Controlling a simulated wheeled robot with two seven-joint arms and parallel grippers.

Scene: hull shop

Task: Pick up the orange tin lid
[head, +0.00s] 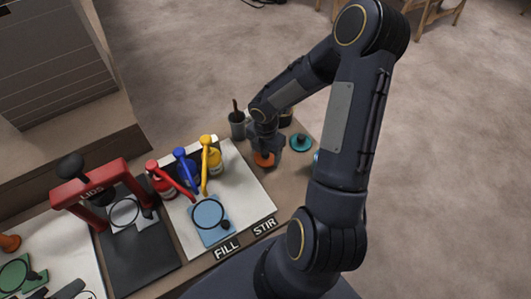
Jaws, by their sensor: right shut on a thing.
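The orange tin lid (264,160) is a small round orange piece at the back right of the bench, beside the white board. My right gripper (264,153) points down over it and is shut on it. The fingers hide part of the lid. I cannot tell whether the lid touches the bench or is raised. My left gripper is not in view.
A teal lid (300,142) lies just right of the gripper. A grey cup (238,125) stands behind. A blue pad (208,235) lies in front.

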